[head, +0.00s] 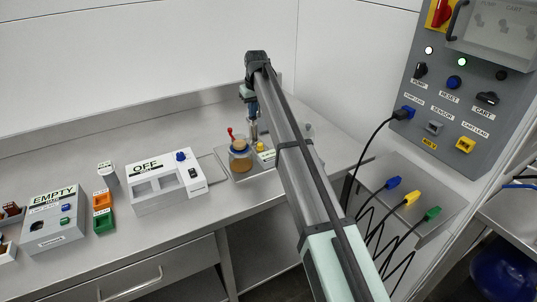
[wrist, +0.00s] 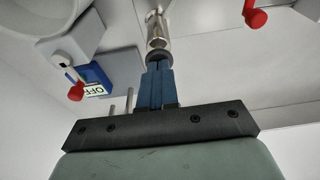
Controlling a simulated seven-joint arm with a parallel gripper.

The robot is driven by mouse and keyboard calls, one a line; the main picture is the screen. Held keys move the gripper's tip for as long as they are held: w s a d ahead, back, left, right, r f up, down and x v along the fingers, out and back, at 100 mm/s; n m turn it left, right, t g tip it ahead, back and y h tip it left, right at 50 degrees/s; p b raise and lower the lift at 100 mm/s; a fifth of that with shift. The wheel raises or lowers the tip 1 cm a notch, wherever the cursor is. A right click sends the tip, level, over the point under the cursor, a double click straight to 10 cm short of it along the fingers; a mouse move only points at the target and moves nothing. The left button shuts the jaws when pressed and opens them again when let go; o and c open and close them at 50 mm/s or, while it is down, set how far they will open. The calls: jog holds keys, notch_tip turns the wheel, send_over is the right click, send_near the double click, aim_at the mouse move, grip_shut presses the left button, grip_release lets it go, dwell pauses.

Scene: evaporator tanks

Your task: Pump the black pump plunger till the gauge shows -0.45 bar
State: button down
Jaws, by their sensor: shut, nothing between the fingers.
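My gripper (head: 253,118) is at the back of the bench, pointing down over a tray with an orange-filled jar (head: 240,158). In the wrist view my blue fingers (wrist: 156,72) are shut together, with nothing between them. Their tips are at a round black knob, the pump plunger (wrist: 159,56), at the end of a shiny metal cylinder (wrist: 157,25). The tips appear to meet the knob; whether they press on it I cannot tell. I cannot make out a gauge or its reading in either view.
Red handles (wrist: 255,17) flank the cylinder in the wrist view, with a box marked OFF (wrist: 95,80) at left. A white OFF station (head: 160,187) and an EMPTY station (head: 55,225) stand left on the bench. A grey control panel (head: 470,120) is at right.

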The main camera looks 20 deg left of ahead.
jog(key=shift+r, duration=1.65)
jog(key=shift+f, duration=1.4)
dwell(0.5)
jog(key=shift+r, duration=1.4)
jog(key=shift+r, duration=0.1)
notch_tip(320, 180, up, 5)
jog(key=shift+f, duration=0.1)
dwell(0.6)
